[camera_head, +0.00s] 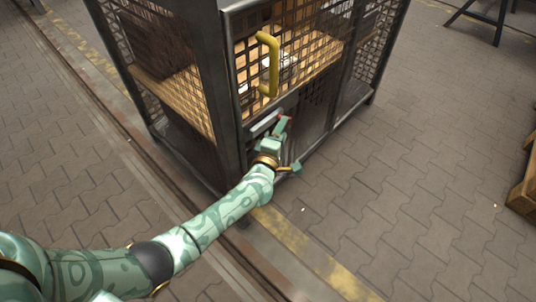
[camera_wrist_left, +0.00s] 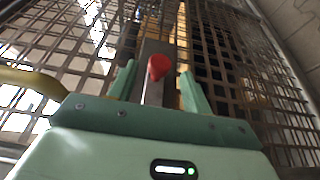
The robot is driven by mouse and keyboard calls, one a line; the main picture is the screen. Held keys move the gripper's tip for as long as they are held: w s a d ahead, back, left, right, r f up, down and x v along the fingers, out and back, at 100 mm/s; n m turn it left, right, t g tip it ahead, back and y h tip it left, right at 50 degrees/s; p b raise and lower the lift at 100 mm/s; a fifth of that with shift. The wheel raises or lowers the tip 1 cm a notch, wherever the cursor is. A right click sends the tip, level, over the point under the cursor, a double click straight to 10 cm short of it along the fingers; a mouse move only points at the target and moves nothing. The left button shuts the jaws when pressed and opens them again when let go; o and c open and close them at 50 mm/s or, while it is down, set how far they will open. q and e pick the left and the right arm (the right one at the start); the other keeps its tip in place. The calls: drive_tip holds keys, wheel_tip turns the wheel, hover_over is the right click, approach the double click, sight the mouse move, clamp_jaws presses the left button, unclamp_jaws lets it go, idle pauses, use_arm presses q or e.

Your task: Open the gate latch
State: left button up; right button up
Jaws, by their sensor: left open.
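The gate is a dark metal mesh door (camera_head: 318,82) on a cage. In the left wrist view, the latch shows as a flat grey metal bar (camera_wrist_left: 157,95) with a red knob (camera_wrist_left: 160,67) at its end. My left gripper (camera_head: 281,125) is at the lower front of the cage, below the yellow handle, and partly covers the latch. In the left wrist view, the fingers of this gripper (camera_wrist_left: 159,84) are apart, with the bar and knob seen between them. I cannot tell whether they touch the knob. My right gripper is not in view.
A yellow pull handle (camera_head: 269,64) stands out from the gate above my left gripper. A wooden shelf (camera_head: 310,69) shows inside the cage. A rail track runs along the left side. Paved floor (camera_head: 420,170) lies clear at right, with a wooden crate (camera_head: 524,185) at the edge.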

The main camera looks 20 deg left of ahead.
use_arm(q)
drive_tip(key=s+p, duration=0.3)
drive_tip(key=s, duration=0.7)
drive_tip(key=shift+d, duration=0.2)
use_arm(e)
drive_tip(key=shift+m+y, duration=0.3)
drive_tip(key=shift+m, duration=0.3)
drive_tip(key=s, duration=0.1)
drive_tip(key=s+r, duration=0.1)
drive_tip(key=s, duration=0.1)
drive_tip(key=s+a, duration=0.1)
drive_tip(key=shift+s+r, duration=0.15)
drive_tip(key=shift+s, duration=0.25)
